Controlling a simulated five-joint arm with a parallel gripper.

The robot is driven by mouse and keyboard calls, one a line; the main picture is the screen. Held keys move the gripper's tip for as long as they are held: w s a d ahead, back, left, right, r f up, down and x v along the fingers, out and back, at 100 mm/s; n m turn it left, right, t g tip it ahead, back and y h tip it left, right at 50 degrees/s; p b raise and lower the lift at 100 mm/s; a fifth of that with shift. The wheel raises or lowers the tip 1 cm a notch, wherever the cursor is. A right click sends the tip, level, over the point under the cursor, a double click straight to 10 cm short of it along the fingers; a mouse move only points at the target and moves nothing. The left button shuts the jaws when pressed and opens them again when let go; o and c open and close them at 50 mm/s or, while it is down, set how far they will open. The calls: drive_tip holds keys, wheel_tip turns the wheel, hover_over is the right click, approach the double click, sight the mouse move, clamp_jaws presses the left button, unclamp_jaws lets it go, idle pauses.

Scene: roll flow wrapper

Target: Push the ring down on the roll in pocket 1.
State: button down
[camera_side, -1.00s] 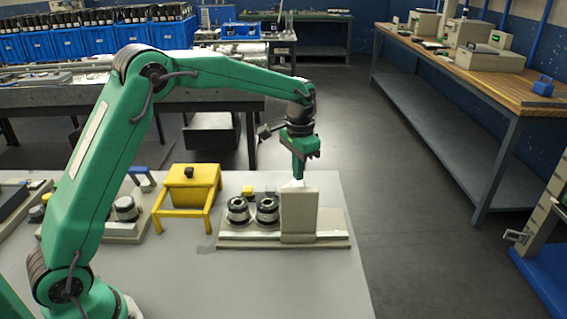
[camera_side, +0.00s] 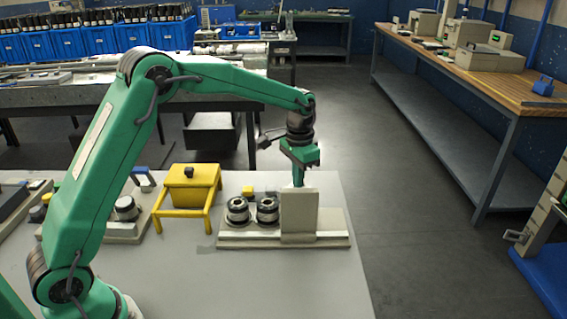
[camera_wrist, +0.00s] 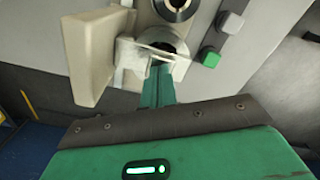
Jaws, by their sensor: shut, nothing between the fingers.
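In the side view, two dark and pale ringed rolls stand side by side on the beige fixture (camera_side: 230,242): a left roll (camera_side: 238,210) and a right roll (camera_side: 267,209). I cannot tell which is in pocket 1. My gripper (camera_side: 298,184) points down behind the upright beige block (camera_side: 299,218), right of the rolls, with its tips partly hidden. In the wrist view, my shut, empty gripper (camera_wrist: 160,72) is at a pale bracket (camera_wrist: 150,58) close to a dark-ringed roll (camera_wrist: 160,38). Another roll (camera_wrist: 174,6) is at the top edge. Contact cannot be told.
A yellow stand (camera_side: 190,190) is left of the fixture. In the wrist view, a green button (camera_wrist: 210,57) and a white button (camera_wrist: 230,22) sit right of the rolls. The front of the grey table (camera_side: 260,285) is clear.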

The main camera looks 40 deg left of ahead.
drive_tip(key=shift+f, duration=1.05)
drive_tip(key=shift+r, duration=4.35)
